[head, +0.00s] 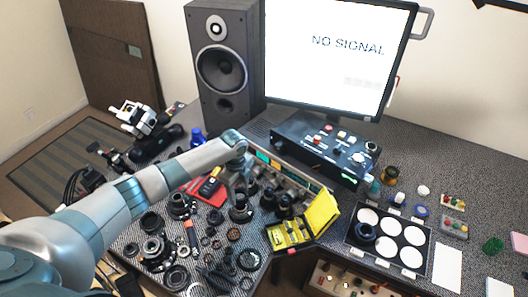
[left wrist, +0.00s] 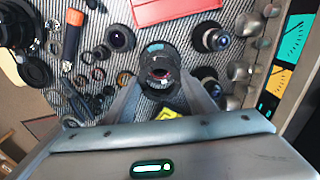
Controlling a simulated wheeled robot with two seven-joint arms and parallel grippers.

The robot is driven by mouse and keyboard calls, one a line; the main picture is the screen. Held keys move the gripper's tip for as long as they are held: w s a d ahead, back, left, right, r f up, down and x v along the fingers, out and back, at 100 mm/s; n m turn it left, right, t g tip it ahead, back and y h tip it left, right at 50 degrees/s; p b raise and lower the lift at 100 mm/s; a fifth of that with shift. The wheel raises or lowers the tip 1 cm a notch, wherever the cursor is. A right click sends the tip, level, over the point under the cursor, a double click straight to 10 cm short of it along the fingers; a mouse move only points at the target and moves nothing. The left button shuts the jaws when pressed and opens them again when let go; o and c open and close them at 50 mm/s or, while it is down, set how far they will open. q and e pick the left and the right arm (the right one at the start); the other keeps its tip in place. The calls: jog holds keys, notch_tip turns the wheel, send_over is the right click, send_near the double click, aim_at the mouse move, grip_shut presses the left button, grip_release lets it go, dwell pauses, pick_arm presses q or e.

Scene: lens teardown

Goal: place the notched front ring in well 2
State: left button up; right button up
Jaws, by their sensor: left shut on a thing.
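My left gripper (head: 240,190) reaches in over the middle of the crowded bench. In the left wrist view its fingers (left wrist: 158,90) stand on either side of a dark cylindrical lens part (left wrist: 157,70) with a round open end, and they are shut on it. In the head view a dark lens part (head: 240,211) shows just below the gripper. I cannot tell whether a notched front ring is in the grip. The tray (head: 352,238) with white round wells is at the right; a dark round part (head: 365,231) sits in a left-hand well. The well numbers are unreadable. My right gripper is not in view.
Many loose rings and lens barrels (head: 152,222) crowd the bench left of the gripper. A yellow-and-black case (head: 288,233) lies open between the gripper and tray. A black control box (head: 325,150), speaker (head: 222,60) and monitor (head: 335,50) stand behind.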

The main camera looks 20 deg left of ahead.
pick_arm(q)
jog(key=shift+d, duration=0.1)
jog(key=shift+w+d+r+n+b, duration=0.45)
jog(key=shift+d+r+n+b, duration=0.2)
jog(key=shift+r+n, duration=0.1)
jog(key=s+d+r+n+b, duration=0.3)
jog(key=d+r+n+b, duration=0.4)
jog(key=d+r+n, duration=0.15)
jog(key=s+r+n+b, duration=0.3)
jog(key=s+n+b, duration=0.4)
jog(key=s, duration=0.8)
jog(key=shift+r+n, duration=0.35)
jog(key=shift+n, duration=1.55)
jog(key=shift+s+d, duration=0.1)
jog(key=shift+d, duration=0.05)
